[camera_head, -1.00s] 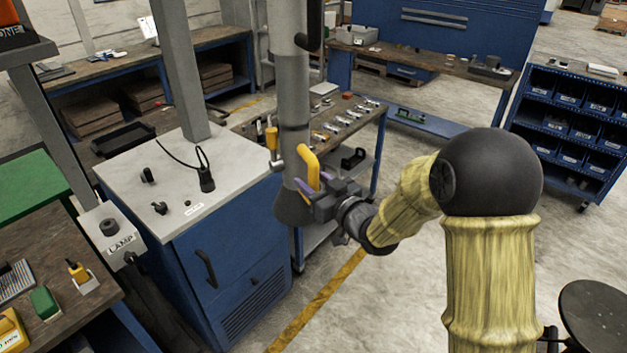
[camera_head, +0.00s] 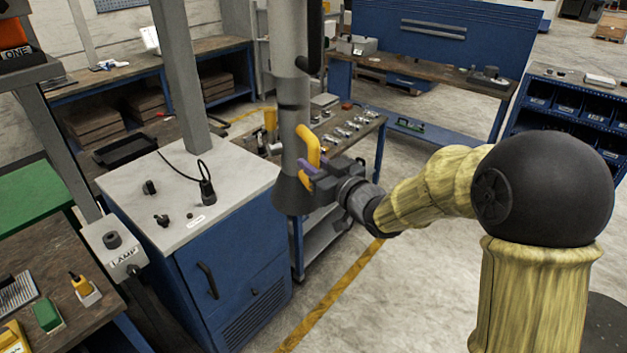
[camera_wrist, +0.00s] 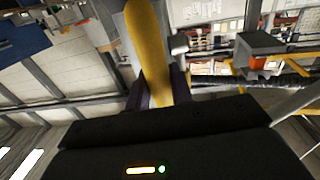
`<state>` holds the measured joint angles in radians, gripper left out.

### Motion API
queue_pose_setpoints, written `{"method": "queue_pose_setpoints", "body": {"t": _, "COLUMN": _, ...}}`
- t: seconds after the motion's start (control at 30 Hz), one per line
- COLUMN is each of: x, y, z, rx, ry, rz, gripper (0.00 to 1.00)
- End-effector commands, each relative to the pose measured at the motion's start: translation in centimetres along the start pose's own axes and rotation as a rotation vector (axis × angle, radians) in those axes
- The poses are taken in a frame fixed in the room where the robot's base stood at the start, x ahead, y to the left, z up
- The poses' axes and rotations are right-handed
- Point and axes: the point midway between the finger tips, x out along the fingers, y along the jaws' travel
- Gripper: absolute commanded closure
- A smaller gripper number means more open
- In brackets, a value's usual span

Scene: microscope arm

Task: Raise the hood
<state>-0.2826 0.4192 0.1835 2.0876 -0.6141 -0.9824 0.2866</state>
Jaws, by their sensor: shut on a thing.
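The hood (camera_head: 292,195) is a dark grey flared cone at the lower end of a grey vertical duct (camera_head: 293,130). It hangs beside the right edge of the blue cabinet. A yellow handle (camera_head: 309,140) curves out from the duct just above the hood. My gripper (camera_head: 311,172) is shut on the handle, with its purple fingers on the handle's lower part.
A blue cabinet (camera_head: 232,250) with a pale top stands left of the hood, with a cable and knobs on it. A lamp switch box (camera_head: 115,244) is on its left. A tool cart (camera_head: 350,130) stands behind. Open floor (camera_head: 400,290) lies to the right.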

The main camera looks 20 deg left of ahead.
Motion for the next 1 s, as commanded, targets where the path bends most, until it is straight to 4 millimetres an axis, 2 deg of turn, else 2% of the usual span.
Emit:
{"method": "queue_pose_setpoints", "body": {"t": 0.03, "x": 0.0, "y": 0.1, "z": -2.1, "rx": -0.004, "ry": 0.01, "rz": 0.001, "gripper": 1.0}}
{"method": "queue_pose_setpoints", "body": {"t": 0.23, "x": 0.0, "y": 0.0, "z": -5.3, "rx": -0.003, "ry": 0.009, "rz": 0.0, "gripper": 1.0}}
{"method": "queue_pose_setpoints", "body": {"t": 0.37, "x": 0.0, "y": 0.1, "z": -6.1, "rx": -0.002, "ry": 0.009, "rz": 0.0, "gripper": 1.0}}
{"method": "queue_pose_setpoints", "body": {"t": 0.7, "x": 0.1, "y": 0.0, "z": -6.5, "rx": -0.003, "ry": 0.016, "rz": -0.001, "gripper": 1.0}}
{"method": "queue_pose_setpoints", "body": {"t": 0.73, "x": 0.1, "y": 0.0, "z": -6.5, "rx": -0.003, "ry": 0.016, "rz": 0.0, "gripper": 0.72}}
{"method": "queue_pose_setpoints", "body": {"t": 0.8, "x": 0.1, "y": 0.0, "z": -6.4, "rx": -0.003, "ry": 0.013, "rz": 0.0, "gripper": 0.58}}
{"method": "queue_pose_setpoints", "body": {"t": 1.0, "x": 0.0, "y": 0.0, "z": -6.1, "rx": -0.001, "ry": 0.008, "rz": 0.0, "gripper": 0.58}}
